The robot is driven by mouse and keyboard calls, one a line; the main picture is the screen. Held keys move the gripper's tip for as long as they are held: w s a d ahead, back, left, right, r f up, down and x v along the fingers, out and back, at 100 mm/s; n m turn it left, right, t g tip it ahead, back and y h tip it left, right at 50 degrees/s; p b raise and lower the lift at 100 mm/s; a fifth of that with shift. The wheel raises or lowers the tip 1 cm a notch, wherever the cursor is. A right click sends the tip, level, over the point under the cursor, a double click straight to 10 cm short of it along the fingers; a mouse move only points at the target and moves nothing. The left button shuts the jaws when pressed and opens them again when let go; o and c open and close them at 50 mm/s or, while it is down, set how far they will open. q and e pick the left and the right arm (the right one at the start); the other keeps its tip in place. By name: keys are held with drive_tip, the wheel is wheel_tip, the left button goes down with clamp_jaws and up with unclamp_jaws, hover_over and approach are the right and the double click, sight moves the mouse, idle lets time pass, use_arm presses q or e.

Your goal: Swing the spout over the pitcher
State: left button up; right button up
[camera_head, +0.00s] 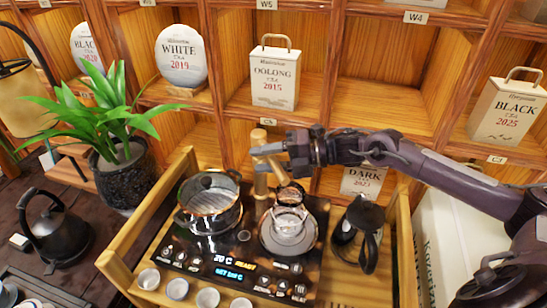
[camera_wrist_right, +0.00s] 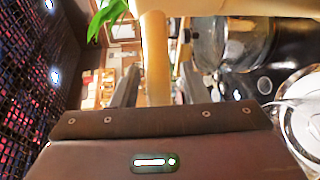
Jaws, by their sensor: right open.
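The spout (camera_head: 262,172) is a light wooden or bamboo fixture at the back of the tea stand, an upright post with short crosspieces at its top. My right gripper (camera_head: 272,154) reaches in from the right and is at the upper part of the spout. In the right wrist view, a light wooden piece of the spout (camera_wrist_right: 155,60) stands between the two open fingers; I cannot tell whether they touch it. A clear glass vessel (camera_head: 289,220), perhaps the pitcher, sits on a round plate in front of the spout. My left gripper is not in view.
A lidded glass pot (camera_head: 211,212) stands left of the spout, and a dark-handled glass jug (camera_head: 357,236) right. Several small cups (camera_head: 178,289) line the front. The wooden stand's rim (camera_head: 150,217) surrounds the cooker. A potted plant (camera_head: 122,178) and black kettle (camera_head: 56,230) stand left.

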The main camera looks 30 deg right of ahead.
drive_tip(key=v, duration=0.7)
drive_tip(key=shift+d, duration=0.25)
drive_tip(key=shift+s, duration=0.15)
drive_tip(key=shift+c, duration=0.3)
